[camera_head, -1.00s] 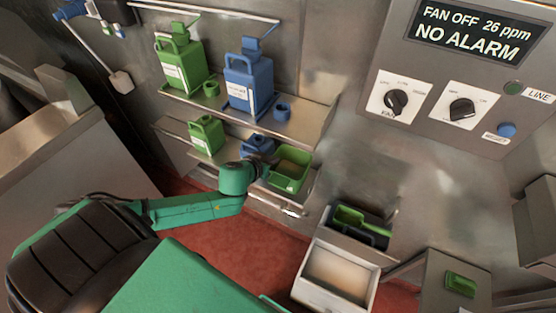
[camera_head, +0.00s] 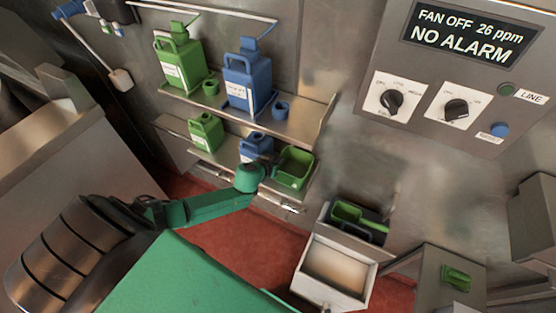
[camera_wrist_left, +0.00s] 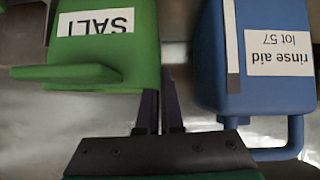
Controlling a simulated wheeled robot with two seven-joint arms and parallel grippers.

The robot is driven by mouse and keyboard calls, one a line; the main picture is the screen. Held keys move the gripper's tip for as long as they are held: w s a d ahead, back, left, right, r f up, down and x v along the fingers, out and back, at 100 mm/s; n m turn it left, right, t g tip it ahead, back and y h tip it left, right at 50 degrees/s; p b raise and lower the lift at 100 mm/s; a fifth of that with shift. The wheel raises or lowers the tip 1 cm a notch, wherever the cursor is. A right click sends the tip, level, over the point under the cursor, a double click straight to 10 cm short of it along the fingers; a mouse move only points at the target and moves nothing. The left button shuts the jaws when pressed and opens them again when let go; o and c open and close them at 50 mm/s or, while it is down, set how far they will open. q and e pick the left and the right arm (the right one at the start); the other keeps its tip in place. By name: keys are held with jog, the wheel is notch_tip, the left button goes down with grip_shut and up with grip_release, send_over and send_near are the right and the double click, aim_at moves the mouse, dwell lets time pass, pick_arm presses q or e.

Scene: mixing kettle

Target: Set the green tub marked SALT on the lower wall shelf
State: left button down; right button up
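The green tub (camera_head: 311,168) is at the right end of the lower wall shelf (camera_head: 229,155), beside a small blue jug. I cannot tell whether it rests on the shelf or hangs just above it. Its SALT label shows upside down in the left wrist view (camera_wrist_left: 92,55). My left gripper (camera_head: 266,172) is at the tub's left side. In the left wrist view its two fingers (camera_wrist_left: 160,108) straddle the tub's side wall, one finger hidden behind the tub's front, nearly closed together. My right gripper is not in view.
The blue rinse aid jug (camera_wrist_left: 265,60) is close beside the fingers; it also stands on the lower shelf in the head view (camera_head: 255,147). A small green jug (camera_head: 205,132) stands further left. The upper shelf (camera_head: 300,124) with larger jugs is above. An open bin (camera_head: 338,268) is below right.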

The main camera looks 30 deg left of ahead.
pick_arm(q)
jog(key=c, duration=1.1)
grip_release()
jog(key=shift+s+r, duration=0.1)
jog(key=shift+r, duration=0.05)
jog(key=v, duration=1.1)
jog(key=s+a+f+g+y, duration=0.15)
jog(key=s+a+f, duration=0.35)
jog(key=f, duration=0.5)
jog(key=s+a+f+g+y, duration=0.1)
jog(key=s+a+f+g, duration=0.3)
jog(key=f, duration=0.5)
jog(key=s+d+f+m+g+h, duration=0.1)
jog(key=s+d+f, duration=0.2)
jog(key=s+f, duration=0.2)
jog(key=s+d+f+m+g, duration=0.1)
jog(key=s+d+f, duration=0.3)
jog(key=s, duration=0.7)
jog(key=s+d+f+m+g+h, duration=0.1)
jog(key=s+d+f+g, duration=0.1)
jog(key=s+d+f, duration=0.2)
jog(key=shift+s+d+f+m+h, duration=0.2)
jog(key=shift+s+f, duration=0.6)
jog(key=shift+s, duration=0.35)
jog(key=shift+s+d+f+m+h, duration=0.1)
jog(key=shift+s+f+h, duration=0.05)
jog(key=shift+s+f, duration=0.8)
